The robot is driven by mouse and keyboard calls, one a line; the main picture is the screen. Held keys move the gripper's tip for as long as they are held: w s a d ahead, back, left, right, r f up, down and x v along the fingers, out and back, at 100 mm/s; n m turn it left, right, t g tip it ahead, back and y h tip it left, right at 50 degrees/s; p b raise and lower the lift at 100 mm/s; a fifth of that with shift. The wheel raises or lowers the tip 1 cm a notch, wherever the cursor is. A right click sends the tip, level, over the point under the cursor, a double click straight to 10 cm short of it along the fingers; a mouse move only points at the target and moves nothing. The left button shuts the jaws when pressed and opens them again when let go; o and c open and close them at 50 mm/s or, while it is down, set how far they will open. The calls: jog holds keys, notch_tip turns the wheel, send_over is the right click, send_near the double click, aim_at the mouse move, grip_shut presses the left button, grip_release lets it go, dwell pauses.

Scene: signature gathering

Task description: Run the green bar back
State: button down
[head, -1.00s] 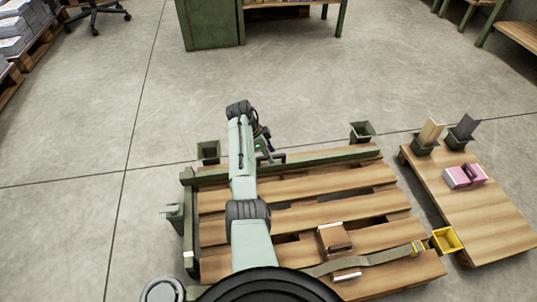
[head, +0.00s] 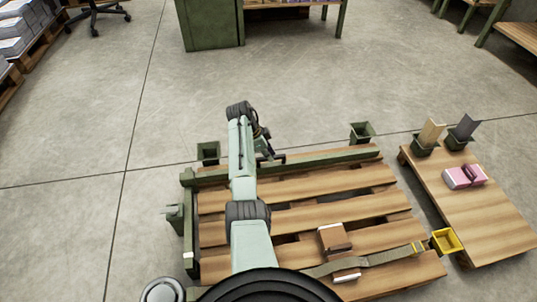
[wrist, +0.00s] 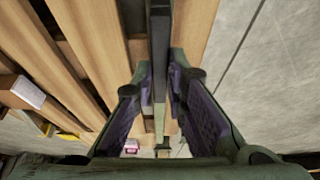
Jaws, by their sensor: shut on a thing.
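The green bar (head: 335,157) lies along the far edge of the slatted pallet (head: 300,221). A short dark handle (head: 279,158) shows beside my gripper at the bar. My gripper (head: 268,157) is low at the bar's middle, partly hidden by my arm. In the wrist view, my gripper's two fingers (wrist: 161,68) close in from both sides on a long dark piece (wrist: 160,32) running parallel to the slats. I cannot tell there whether the fingers hold the handle or the bar itself.
A brown block (head: 334,238) and a strap (head: 385,257) lie on the pallet's near side. A wooden board (head: 480,205) with pink items (head: 465,176) is right.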

dwell(0.3)
jog(key=shift+w+a+r+b, duration=0.1)
jog(key=shift+w+a+b, duration=0.15)
jog(key=shift+w+b, duration=1.2)
jog(key=shift+w+a+b, duration=0.2)
jog(key=shift+w+b, duration=0.65)
jog(key=shift+b, duration=1.15)
jog(key=c, duration=1.6)
grip_release()
jog(key=v, duration=1.2)
